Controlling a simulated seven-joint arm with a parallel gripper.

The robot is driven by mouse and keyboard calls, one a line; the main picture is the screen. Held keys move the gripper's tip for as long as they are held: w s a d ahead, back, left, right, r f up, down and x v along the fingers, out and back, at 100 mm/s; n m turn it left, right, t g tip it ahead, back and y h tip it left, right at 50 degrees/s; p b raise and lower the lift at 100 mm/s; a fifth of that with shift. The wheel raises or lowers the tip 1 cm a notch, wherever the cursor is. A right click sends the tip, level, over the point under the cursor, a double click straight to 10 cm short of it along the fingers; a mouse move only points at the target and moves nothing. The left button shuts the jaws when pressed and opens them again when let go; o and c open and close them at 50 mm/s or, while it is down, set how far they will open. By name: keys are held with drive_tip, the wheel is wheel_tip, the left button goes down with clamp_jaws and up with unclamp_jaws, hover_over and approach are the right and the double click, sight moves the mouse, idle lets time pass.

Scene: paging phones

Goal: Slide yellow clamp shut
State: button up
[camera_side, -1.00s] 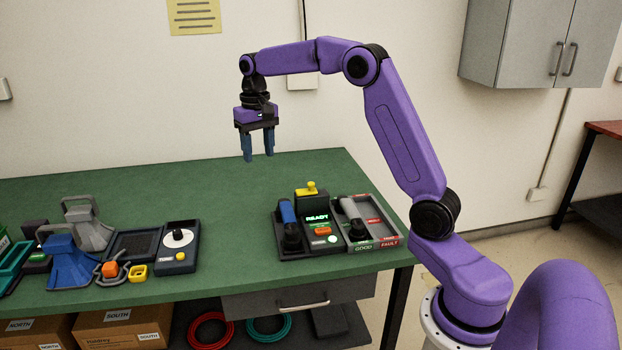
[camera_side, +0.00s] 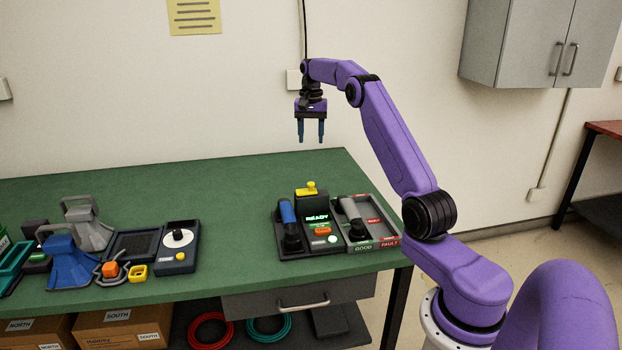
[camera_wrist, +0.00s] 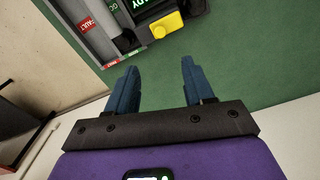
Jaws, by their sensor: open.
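The yellow clamp (camera_side: 311,189) sits on top of the dark upright block behind the READY display (camera_side: 316,217). It also shows in the wrist view (camera_wrist: 167,25), beyond my fingertips and near the top edge. Its yellow body has a small raised knob. Whether the clamp is shut cannot be told at this size. My gripper (camera_side: 311,140) is open and empty, pointing down, well above the bench and above the clamp in the side view. Its two blue fingers (camera_wrist: 157,70) are apart in the wrist view, with green bench top between them.
A blue handset (camera_side: 288,222) lies left of the display, and a grey handset (camera_side: 352,215) lies in the tray marked GOOD and FAULT (camera_side: 388,242). Far left are blue and grey stands (camera_side: 70,262) and a dial box (camera_side: 180,245). The bench middle (camera_side: 235,210) is clear.

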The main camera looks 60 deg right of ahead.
sight(311, 183)
wheel_tip(311, 183, down, 15)
drive_tip(key=shift+f, duration=0.1)
idle(0.4)
